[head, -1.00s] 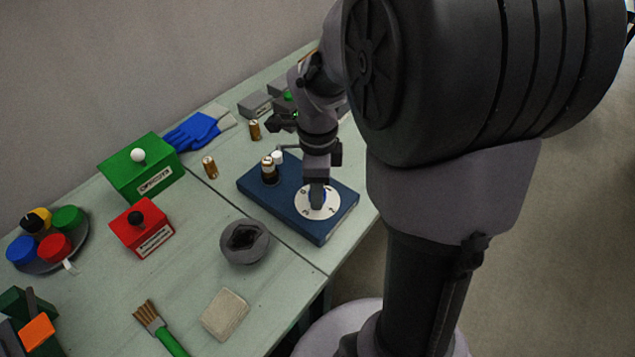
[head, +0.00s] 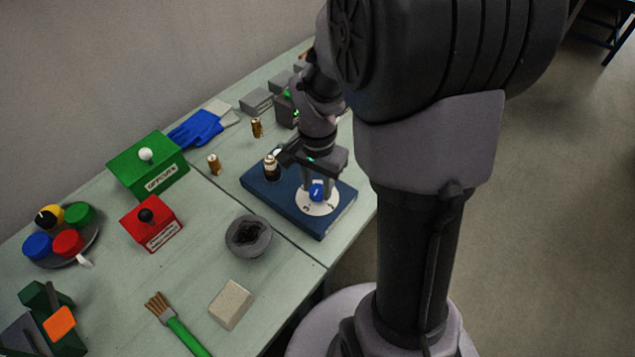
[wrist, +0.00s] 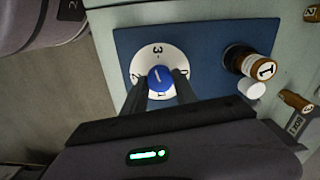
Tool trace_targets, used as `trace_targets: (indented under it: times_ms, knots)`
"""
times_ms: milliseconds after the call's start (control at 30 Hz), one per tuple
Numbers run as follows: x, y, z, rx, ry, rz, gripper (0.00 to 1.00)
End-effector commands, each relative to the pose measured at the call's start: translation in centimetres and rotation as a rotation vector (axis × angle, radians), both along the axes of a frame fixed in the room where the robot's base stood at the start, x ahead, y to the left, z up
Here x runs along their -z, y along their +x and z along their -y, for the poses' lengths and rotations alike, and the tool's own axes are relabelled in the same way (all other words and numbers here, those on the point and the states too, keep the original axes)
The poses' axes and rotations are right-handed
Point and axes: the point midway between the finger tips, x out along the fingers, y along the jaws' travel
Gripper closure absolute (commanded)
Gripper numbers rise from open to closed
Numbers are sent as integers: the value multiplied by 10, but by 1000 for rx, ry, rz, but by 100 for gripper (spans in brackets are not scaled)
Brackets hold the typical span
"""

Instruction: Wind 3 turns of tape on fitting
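The fitting (wrist: 258,66), a brass piece in a dark holder with a white band marked 1, stands on the blue base (head: 258,187). In the head view the fitting (head: 271,168) is just left of my gripper. A small white cylinder (wrist: 251,88) is beside it in the wrist view. A blue knob (wrist: 161,78) sits at the middle of a white numbered dial (wrist: 160,54) on the same base. My gripper (wrist: 160,84) is over the dial with one finger on each side of the knob. The fingers are apart, with slight gaps to the knob. I cannot make out any wound tape.
Brass pieces (head: 214,165) (head: 257,128) stand behind the base. A grey round bowl (head: 248,251), red box (head: 151,236) and green box (head: 166,178) are to the left. A brush (head: 181,334) and beige block (head: 230,318) lie near the front edge.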

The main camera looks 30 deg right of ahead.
Motion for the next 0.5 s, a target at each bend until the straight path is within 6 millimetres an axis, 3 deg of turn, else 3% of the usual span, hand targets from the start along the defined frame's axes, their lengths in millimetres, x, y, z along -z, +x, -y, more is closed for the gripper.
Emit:
trace_targets:
  times_ms: [33,133,400,500]
  knots:
    - [0,0,0,0,0,0,83]
    - [0,0,0,1,0,0,100]
    - [0,0,0,16,0,0,100]
    - [3,0,0,173,0,1,100]
